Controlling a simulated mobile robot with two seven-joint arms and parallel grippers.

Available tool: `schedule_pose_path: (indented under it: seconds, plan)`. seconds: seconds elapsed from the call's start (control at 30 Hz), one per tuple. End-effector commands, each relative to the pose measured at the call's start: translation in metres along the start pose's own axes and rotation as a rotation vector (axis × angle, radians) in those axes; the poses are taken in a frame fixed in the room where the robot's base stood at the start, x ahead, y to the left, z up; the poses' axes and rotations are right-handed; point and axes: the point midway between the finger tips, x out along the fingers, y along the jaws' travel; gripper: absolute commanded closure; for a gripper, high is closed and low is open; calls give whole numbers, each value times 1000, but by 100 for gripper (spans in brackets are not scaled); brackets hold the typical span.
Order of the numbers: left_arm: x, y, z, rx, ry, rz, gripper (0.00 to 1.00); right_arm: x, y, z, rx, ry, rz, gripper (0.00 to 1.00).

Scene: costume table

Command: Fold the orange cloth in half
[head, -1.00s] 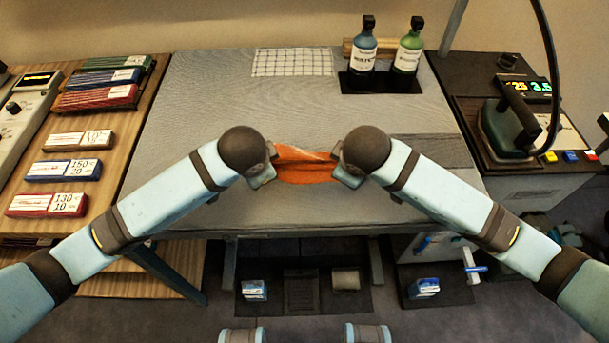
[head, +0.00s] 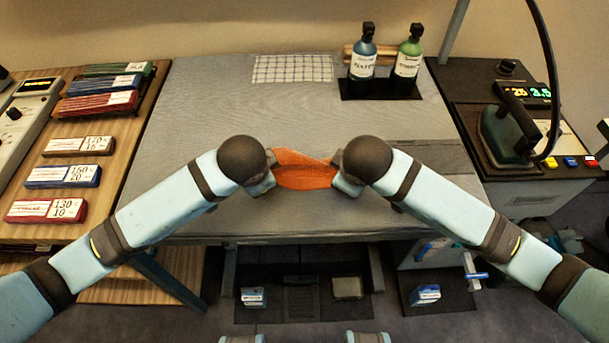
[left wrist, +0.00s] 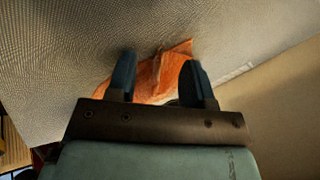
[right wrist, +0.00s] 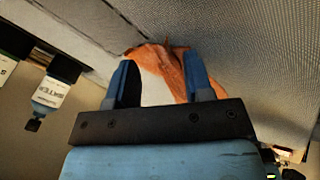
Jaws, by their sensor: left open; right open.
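The orange cloth (head: 305,172) lies on the grey table between my two grippers, its ends partly hidden by them in the head view. My left gripper (head: 266,184) is at the cloth's left end. In the left wrist view the cloth (left wrist: 158,72) shows between and beyond the open fingers (left wrist: 157,78), with a raised crease. My right gripper (head: 346,184) is at the cloth's right end. In the right wrist view the cloth (right wrist: 172,66) shows between and beyond the open fingers (right wrist: 162,80), with a pale area beside it. Contact between the fingers and the cloth cannot be told.
The grey table (head: 210,110) is clear around the cloth. A white grid patch (head: 292,69) lies at the back. A blue bottle (head: 362,62) and a green bottle (head: 406,64) stand back right. An iron (head: 508,133) stands at right; labelled boxes (head: 62,176) lie at left.

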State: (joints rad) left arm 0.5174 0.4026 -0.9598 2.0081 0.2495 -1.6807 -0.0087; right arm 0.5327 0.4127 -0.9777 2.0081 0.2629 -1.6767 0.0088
Motion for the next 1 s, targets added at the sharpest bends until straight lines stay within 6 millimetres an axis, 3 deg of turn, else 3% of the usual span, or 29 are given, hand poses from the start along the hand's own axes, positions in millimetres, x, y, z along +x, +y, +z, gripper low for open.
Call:
schedule_pose_path:
  seconds: [0.5,0.67,0.9,1.0]
  plan:
    - [-84,4,3,-2,4,-6,53,-84,-4,3,2,6,7,53]
    - [-98,6,5,-3,4,-6,53,-97,-6,5,3,3,7,53]
    - [-99,6,5,-3,2,-7,53,-99,-6,5,3,2,7,53]
    - [-98,5,5,-1,3,-7,76,-98,-6,4,0,4,7,76]
